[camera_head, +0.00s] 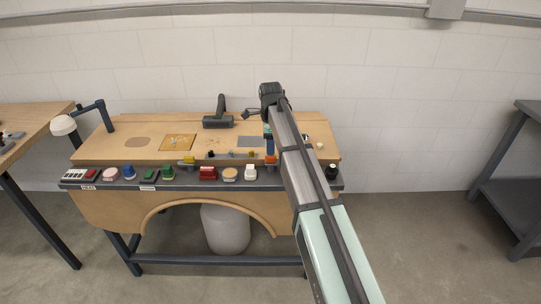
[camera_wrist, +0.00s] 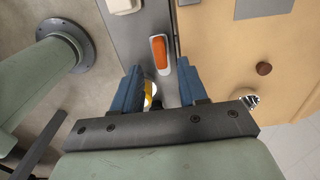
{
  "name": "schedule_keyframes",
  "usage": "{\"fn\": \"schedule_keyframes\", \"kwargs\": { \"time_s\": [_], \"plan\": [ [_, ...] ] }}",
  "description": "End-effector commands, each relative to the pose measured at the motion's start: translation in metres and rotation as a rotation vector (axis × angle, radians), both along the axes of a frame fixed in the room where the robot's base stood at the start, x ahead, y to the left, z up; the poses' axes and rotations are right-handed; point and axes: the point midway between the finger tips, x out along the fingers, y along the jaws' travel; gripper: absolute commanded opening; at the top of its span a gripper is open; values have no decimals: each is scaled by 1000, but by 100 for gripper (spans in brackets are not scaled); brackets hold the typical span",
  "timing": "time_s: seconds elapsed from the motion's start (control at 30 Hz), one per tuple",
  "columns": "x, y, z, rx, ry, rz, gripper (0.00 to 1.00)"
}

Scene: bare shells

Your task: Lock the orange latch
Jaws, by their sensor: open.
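The orange latch (camera_wrist: 160,52) is a small elongated handle in a pale, rounded mount on the grey strip. In the wrist view it lies lengthwise, just beyond and partly between my fingertips. My gripper (camera_wrist: 158,68) is open, with one blue finger on either side of the latch's near end and nothing held. I cannot tell whether the fingers touch the mount. In the head view an orange piece, which looks like the latch (camera_head: 270,158), shows at the bench's front edge beside my arm. My arm hides much of the gripper there.
A yellow and white round part (camera_wrist: 150,94) sits between the finger bases. A pale switch block (camera_wrist: 124,5) and a brown knob (camera_wrist: 264,68) are nearby. Several coloured controls, including a red one (camera_head: 208,173), line the bench front. A black handled tool (camera_head: 218,121) lies behind.

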Motion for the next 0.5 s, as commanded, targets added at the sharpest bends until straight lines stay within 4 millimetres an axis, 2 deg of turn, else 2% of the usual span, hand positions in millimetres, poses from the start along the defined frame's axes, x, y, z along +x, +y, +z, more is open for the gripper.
{"fn": "schedule_keyframes", "kwargs": {
  "time_s": [0.1, 0.2, 0.5],
  "plan": [
    [-1, 0, -19, 0, 1, 0, 43],
    [0, 0, -31, 0, 0, 0, 43],
    [0, 0, -48, 0, -1, 1, 43]
  ]
}}
